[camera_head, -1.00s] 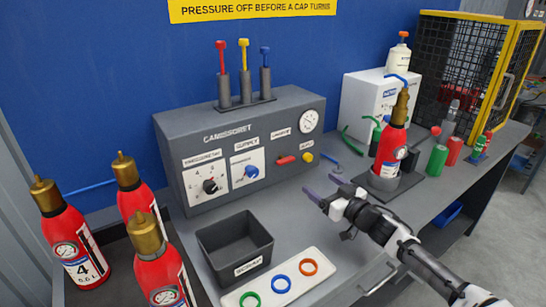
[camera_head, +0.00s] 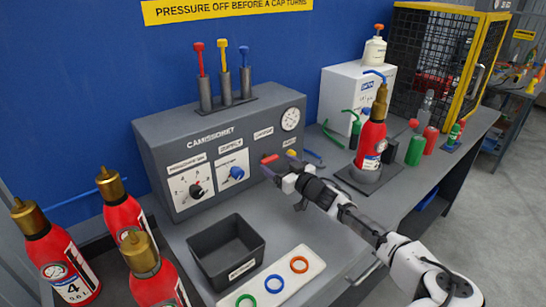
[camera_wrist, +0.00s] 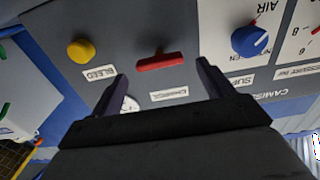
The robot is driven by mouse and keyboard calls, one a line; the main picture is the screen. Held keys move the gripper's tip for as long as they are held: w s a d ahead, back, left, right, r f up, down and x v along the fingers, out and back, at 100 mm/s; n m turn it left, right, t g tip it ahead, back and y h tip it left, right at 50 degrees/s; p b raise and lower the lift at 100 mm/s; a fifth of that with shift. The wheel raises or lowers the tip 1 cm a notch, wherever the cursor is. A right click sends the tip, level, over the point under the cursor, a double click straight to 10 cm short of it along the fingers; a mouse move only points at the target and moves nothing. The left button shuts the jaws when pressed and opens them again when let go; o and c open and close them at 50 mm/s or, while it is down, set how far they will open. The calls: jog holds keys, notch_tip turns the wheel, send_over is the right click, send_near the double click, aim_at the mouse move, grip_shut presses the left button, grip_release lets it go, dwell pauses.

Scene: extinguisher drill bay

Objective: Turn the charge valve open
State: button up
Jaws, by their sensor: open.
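The charge valve is a red bar handle (camera_head: 270,159) on the front of the grey control panel, under the "CHARGE" label. In the wrist view the red handle (camera_wrist: 160,62) lies roughly level across the picture, just beyond the fingertips and between their lines. My gripper (camera_head: 278,172) is open in front of the panel, close to the handle. In the wrist view my gripper (camera_wrist: 160,72) has its two dark fingers apart, with nothing between them. I cannot tell whether a fingertip touches the panel.
A yellow bleed knob (camera_wrist: 81,51) sits beside the handle, and a blue supply knob (camera_wrist: 249,41) on its other side. A red extinguisher (camera_head: 371,140) stands in a holder to the right. A dark bin (camera_head: 227,268) and a ring tray (camera_head: 312,258) lie in front of the panel.

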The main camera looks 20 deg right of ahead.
aim_at(270, 160)
jog(key=shift+x, duration=1.5)
jog(key=c, duration=1)
